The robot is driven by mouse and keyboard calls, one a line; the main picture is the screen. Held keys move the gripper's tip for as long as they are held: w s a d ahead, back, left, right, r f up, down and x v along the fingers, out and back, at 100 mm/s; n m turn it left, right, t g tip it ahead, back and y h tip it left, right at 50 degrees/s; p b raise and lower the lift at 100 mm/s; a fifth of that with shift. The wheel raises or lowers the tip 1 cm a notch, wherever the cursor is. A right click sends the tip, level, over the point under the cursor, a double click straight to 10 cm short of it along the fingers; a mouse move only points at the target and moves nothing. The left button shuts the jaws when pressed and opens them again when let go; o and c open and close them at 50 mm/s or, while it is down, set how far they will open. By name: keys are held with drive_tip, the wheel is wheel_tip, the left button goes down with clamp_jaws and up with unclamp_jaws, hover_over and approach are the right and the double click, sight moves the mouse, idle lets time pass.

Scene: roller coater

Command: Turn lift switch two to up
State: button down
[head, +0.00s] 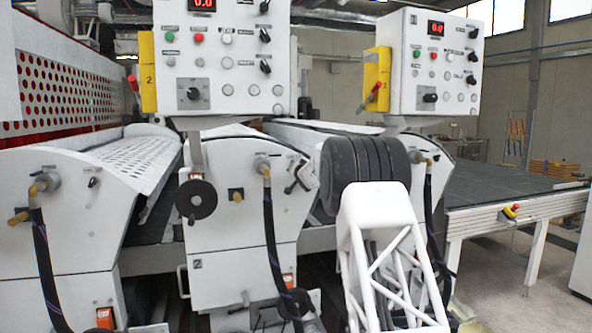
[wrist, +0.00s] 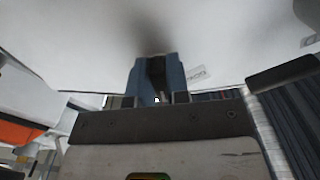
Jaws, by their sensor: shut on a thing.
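The machine marked "2" (head: 232,225) stands in the middle of the head view, with a white front plate. My gripper (head: 301,178) is at the upper right of this plate, just right of the hose fitting. In the wrist view, its blue-grey fingers (wrist: 156,80) reach up to a white panel (wrist: 85,42). They are shut on a small dark thing between them, which fits the lift switch. The switch is mostly hidden by the fingers, so I cannot tell which way it points. A small printed label (wrist: 197,73) is right of the fingers.
A hose fitting (head: 262,163) with a hanging black hose is close left of my gripper. A black handwheel (head: 196,200) is further left. A control panel (head: 225,60) stands above. An orange part (wrist: 20,132) shows at left in the wrist view.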

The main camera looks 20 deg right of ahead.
drive_tip(key=shift+r+m, duration=0.1)
drive_tip(key=shift+m, duration=0.3)
drive_tip(key=c, duration=1.1)
unclamp_jaws()
drive_tip(key=shift+s, duration=0.25)
drive_tip(key=s, duration=0.7)
drive_tip(key=shift+s, duration=0.15)
